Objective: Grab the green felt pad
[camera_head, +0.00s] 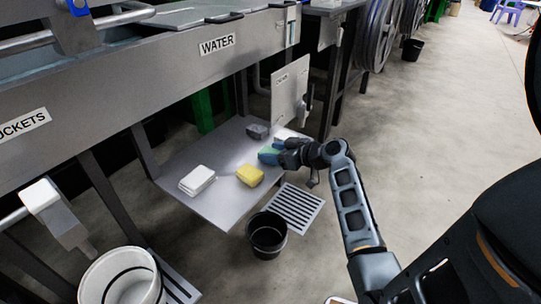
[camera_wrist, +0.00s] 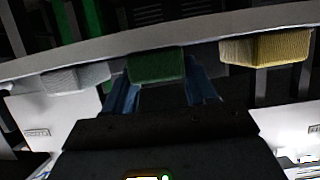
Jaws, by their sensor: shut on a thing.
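The green felt pad (camera_head: 266,150) is on or just above the low grey shelf, near its right edge in the head view. In the wrist view the green pad (camera_wrist: 157,67) sits between the two blue fingers of my gripper (camera_wrist: 162,80). My gripper (camera_head: 277,155) reaches in from the right and is shut on the pad. The gripper partly hides the pad in the head view. I cannot tell whether the pad still touches the shelf.
On the shelf (camera_head: 212,208) are a yellow sponge (camera_head: 250,175), a stacked white pad (camera_head: 197,180) and a grey block (camera_head: 257,131). A white item (camera_head: 284,134) lies behind my gripper. A black bucket (camera_head: 267,237) and floor grate (camera_head: 294,207) are in front. An upright panel (camera_head: 289,94) stands behind.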

